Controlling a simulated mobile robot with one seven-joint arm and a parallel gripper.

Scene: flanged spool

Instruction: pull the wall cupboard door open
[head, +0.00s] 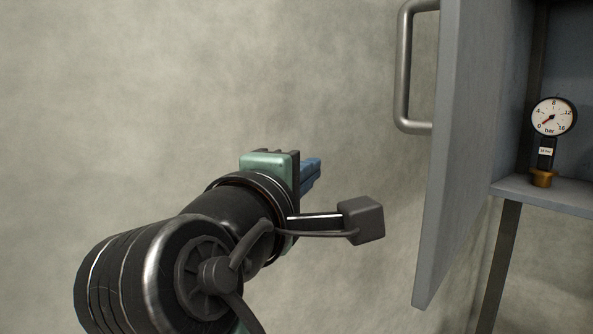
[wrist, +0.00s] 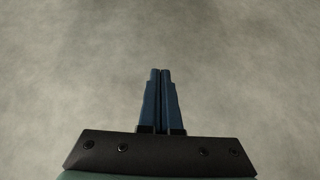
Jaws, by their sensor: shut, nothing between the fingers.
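The grey wall cupboard door (head: 455,150) stands swung open at the right of the head view, seen at a steep angle. Its metal bar handle (head: 402,70) is on the door's left face, with its top near the picture's upper edge. The cupboard (head: 570,60) is open behind the door, and part of its inside shows. My gripper (head: 314,170) is left of the door and below the handle in the picture, apart from both. In the wrist view its blue fingers (wrist: 160,100) are together with nothing between them, against plain wall.
A round pressure gauge (head: 553,118) on a brass fitting stands on the cupboard's shelf (head: 560,198). A dark upright post (head: 500,265) is below the shelf. Bare wall (head: 150,90) fills the left, with free room around my gripper.

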